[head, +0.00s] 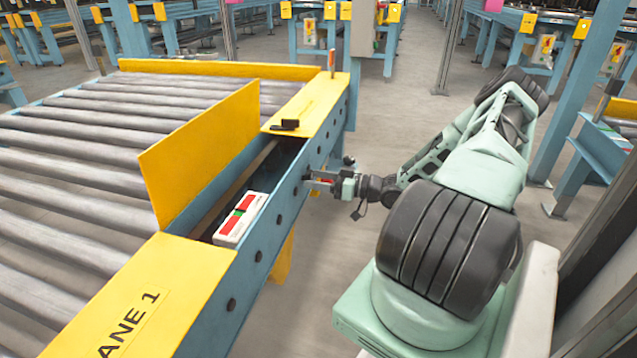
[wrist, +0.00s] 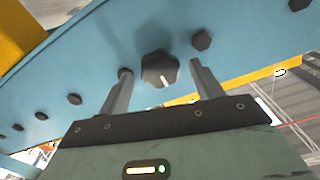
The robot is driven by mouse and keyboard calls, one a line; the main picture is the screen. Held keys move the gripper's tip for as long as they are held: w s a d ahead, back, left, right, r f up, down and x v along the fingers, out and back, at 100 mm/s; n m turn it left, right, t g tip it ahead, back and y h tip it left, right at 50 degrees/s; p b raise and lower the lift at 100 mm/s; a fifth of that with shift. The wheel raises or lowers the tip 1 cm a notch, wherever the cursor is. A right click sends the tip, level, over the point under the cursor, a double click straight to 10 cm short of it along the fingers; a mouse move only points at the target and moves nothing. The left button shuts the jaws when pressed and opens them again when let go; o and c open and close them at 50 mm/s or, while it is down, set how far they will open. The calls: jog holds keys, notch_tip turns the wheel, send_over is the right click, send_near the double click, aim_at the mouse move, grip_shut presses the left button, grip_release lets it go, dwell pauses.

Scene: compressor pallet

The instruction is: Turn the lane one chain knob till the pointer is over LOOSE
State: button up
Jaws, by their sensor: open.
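The chain knob (wrist: 160,69) is a dark lobed knob on the blue side rail (wrist: 95,60), with a short white pointer mark on its lower part in the wrist view. My gripper (wrist: 161,72) is open, with one finger on each side of the knob and a visible gap to both. Whether the fingertips reach as deep as the knob is hard to tell. In the head view my gripper (head: 312,181) is at the outer face of the lane one rail, and the knob cannot be made out there. I see no readable LOOSE marking in either view.
Several dark bolt heads (wrist: 201,40) line the rail near the knob. Yellow plates (head: 200,150) and rollers (head: 100,140) lie left. The floor right of the rail is open around my arm.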

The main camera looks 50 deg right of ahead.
jog(key=shift+w, duration=0.1)
jog(key=c, duration=1)
jog(key=shift+a+n, duration=0.1)
jog(key=shift+n, duration=0.2)
jog(key=n+p, duration=0.1)
jog(key=n, duration=0.2)
jog(key=shift+n+p, duration=0.3)
jog(key=n, duration=0.4)
jog(key=shift+n+p, duration=0.3)
jog(key=shift+p, duration=0.05)
jog(key=n, duration=0.8)
jog(key=shift+f+n, duration=0.1)
jog(key=shift+n, duration=0.5)
